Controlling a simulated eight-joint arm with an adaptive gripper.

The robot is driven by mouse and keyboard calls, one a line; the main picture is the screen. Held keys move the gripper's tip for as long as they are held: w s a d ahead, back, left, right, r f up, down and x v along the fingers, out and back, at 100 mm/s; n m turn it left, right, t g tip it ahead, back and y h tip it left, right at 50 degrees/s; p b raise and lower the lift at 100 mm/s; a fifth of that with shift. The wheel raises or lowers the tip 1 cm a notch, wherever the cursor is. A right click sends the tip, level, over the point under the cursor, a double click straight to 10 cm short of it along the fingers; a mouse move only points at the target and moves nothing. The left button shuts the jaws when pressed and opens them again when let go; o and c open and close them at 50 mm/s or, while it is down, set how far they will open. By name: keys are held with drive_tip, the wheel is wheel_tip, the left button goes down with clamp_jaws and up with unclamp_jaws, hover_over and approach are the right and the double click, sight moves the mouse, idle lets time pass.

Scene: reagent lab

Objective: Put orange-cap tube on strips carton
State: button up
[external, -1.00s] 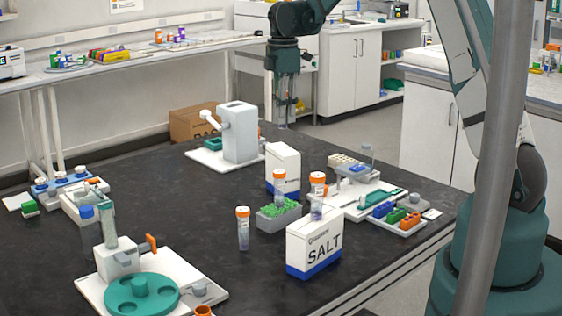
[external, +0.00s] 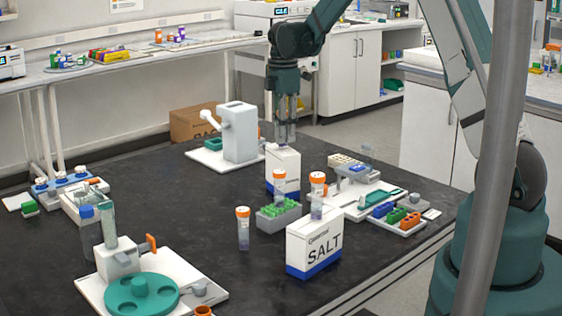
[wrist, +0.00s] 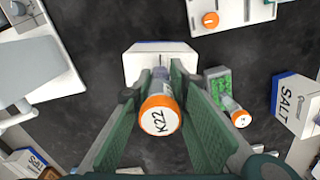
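My gripper (external: 285,138) points straight down just above a white carton with a blue base (external: 284,161), which I take as the strips carton. In the wrist view, its fingers (wrist: 160,78) close around an orange-cap tube (wrist: 159,116) marked K22. The tube is upright, its cap towards the camera and its lower end over the carton (wrist: 150,60). In the external view the fingers mostly hide this tube. I cannot tell whether its bottom touches the carton top. The carton's printed front is partly hidden by another orange-cap tube.
A grey rack with green inserts (external: 270,222) holds an orange-cap tube (external: 279,176) in front of the carton. Another orange-cap tube (external: 243,230) stands left of the rack. A SALT box (external: 313,250) stands front right, with another tube (external: 317,190) by its top. A white device (external: 240,135) stands left.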

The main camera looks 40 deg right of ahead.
drive_tip(key=shift+f, duration=0.25)
drive_tip(key=shift+f, duration=0.2)
drive_tip(key=o, duration=0.6)
drive_tip(key=shift+o, duration=0.2)
drive_tip(key=shift+r, duration=0.25)
wheel_tip(320, 180, up, 12)
drive_tip(key=shift+f, duration=0.1)
drive_tip(key=shift+s, duration=0.1)
idle(0.7)
